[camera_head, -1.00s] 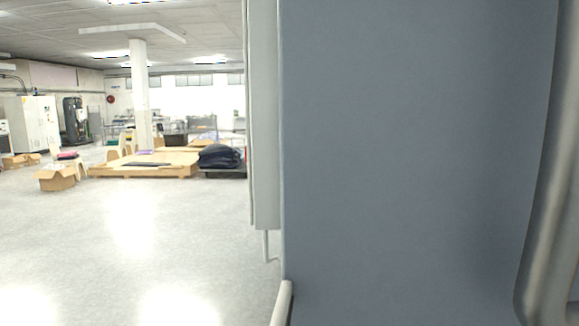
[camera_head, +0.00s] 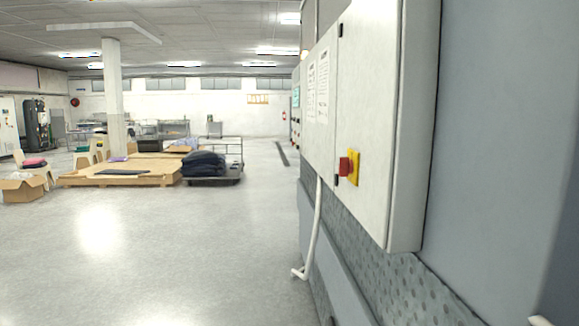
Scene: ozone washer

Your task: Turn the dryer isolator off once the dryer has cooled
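A light grey electrical cabinet (camera_head: 372,100) is mounted on the side of a large blue-grey machine (camera_head: 500,130) at the right. On its front is a red rotary switch (camera_head: 345,166) on a yellow plate (camera_head: 354,167), seen at a steep angle. I cannot tell the switch's position or read any label by it. Papers with small print (camera_head: 318,85) are fixed on the panel farther along.
Open grey floor (camera_head: 200,260) lies left of the machine. A white pipe (camera_head: 313,235) runs down below the cabinet to the floor. Farther off stand a low wooden platform (camera_head: 110,178), a cart with dark bundles (camera_head: 205,167), a cardboard box (camera_head: 22,188) and a white pillar (camera_head: 114,95).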

